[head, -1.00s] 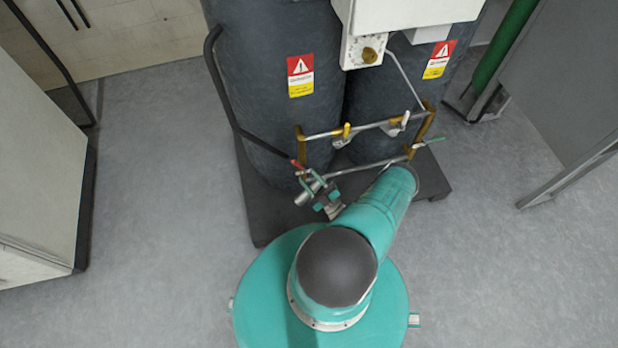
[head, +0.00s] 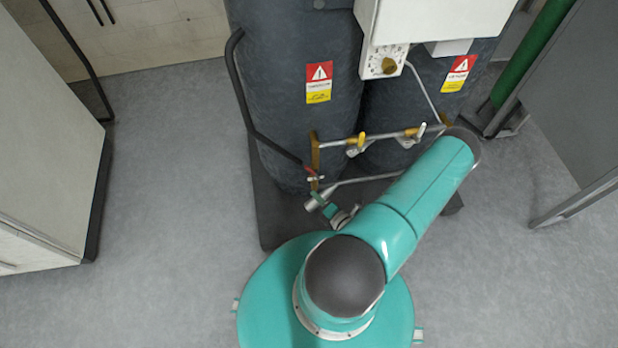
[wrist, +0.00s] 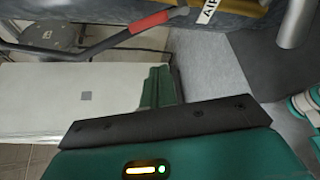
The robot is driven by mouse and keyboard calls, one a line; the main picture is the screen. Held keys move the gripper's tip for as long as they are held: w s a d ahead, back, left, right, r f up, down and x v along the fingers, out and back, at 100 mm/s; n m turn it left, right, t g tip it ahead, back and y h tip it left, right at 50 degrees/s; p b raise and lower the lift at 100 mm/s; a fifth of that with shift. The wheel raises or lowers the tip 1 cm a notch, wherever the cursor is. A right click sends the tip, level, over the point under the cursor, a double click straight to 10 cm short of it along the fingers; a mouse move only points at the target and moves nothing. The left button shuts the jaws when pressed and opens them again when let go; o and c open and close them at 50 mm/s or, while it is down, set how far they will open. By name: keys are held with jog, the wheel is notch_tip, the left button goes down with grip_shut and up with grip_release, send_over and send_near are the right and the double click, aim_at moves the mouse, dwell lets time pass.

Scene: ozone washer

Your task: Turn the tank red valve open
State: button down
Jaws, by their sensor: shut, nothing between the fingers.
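The red valve handle (head: 309,170) is at the left end of the pipe manifold, low in front of the left dark tank (head: 290,90). In the wrist view the red handle (wrist: 150,22) shows above the fingers, in line with a dark bar. My gripper (head: 317,195) is just below the handle in the head view, partly hidden by my arm. In the wrist view my gripper (wrist: 160,85) has its green fingers together with nothing between them. The fingertips look apart from the red handle.
Yellow valve handles (head: 361,141) sit along the manifold to the right. A white control box (head: 428,25) hangs above. A white cabinet (head: 45,140) stands at the left and a grey panel (head: 575,100) at the right. The grey floor (head: 175,180) on the left is clear.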

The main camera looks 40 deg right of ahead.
aim_at(312, 171)
jog(key=w+d+n, duration=0.1)
jog(key=w+d, duration=0.2)
jog(key=w, duration=0.4)
jog(key=shift+w+d+g, duration=0.2)
jog(key=shift+g, duration=0.1)
jog(key=shift+s+d+r+m+t+y, duration=0.2)
jog(key=shift+d+m+t+y, duration=0.1)
jog(key=shift+m+t, duration=0.2)
dwell(0.9)
jog(key=shift+s+d+r+m+t, duration=0.15)
jog(key=shift+d+m+t, duration=0.15)
jog(key=shift+m, duration=0.2)
jog(key=shift+s+d+r+m+t, duration=0.1)
jog(key=shift+s+d+m+t, duration=0.1)
jog(key=shift+m+t, duration=0.25)
jog(key=shift+s+d+r, duration=0.1)
jog(key=shift+d, duration=0.1)
jog(key=shift+s+d, duration=0.1)
